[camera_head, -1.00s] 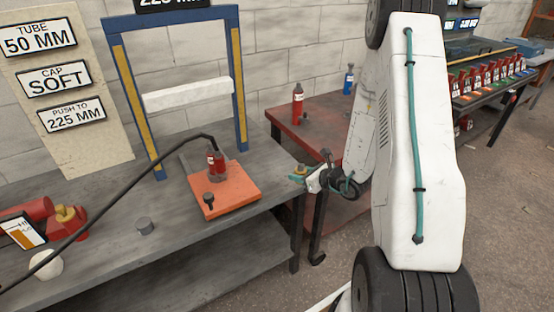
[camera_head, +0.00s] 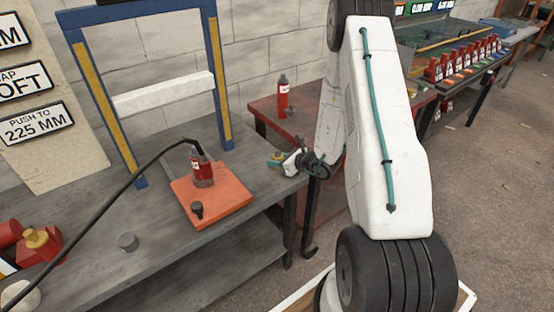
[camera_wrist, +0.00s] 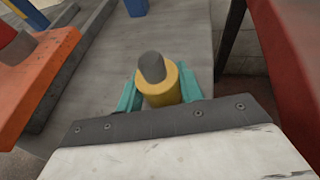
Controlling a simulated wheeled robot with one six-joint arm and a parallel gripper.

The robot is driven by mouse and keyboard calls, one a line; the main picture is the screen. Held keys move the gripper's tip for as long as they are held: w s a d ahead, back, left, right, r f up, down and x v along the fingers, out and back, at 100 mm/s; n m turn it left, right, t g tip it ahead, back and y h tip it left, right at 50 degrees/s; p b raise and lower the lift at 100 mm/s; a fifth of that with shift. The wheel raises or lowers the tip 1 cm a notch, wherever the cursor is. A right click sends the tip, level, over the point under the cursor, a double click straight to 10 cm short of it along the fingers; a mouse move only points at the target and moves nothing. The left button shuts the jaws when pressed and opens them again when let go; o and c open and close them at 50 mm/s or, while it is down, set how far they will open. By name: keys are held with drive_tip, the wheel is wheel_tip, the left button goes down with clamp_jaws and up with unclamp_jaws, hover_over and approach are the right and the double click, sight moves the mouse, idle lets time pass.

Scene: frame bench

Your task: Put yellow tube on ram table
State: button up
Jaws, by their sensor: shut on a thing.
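My gripper (camera_wrist: 160,95) is shut on the yellow tube (camera_wrist: 158,92) in the wrist view, with a teal finger on each side. A dark grey round part shows at the tube's upper end. In the head view my gripper (camera_head: 277,158) is over the right end of the grey bench, and the tube is too small to make out clearly. An orange plate (camera_head: 228,196) lies on the bench to the left of my gripper. A red cylinder with a hose (camera_head: 202,170) stands on it, under the blue frame; I cannot tell which surface is the ram table.
The blue frame (camera_head: 80,90) with a white crossbar (camera_head: 160,95) stands on the grey bench (camera_head: 125,275). A dark knob (camera_head: 197,210) stands on the plate's front. A red table (camera_head: 262,108) with a red bottle (camera_head: 283,95) is behind my arm.

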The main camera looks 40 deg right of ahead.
drive_tip(key=o, duration=1.1)
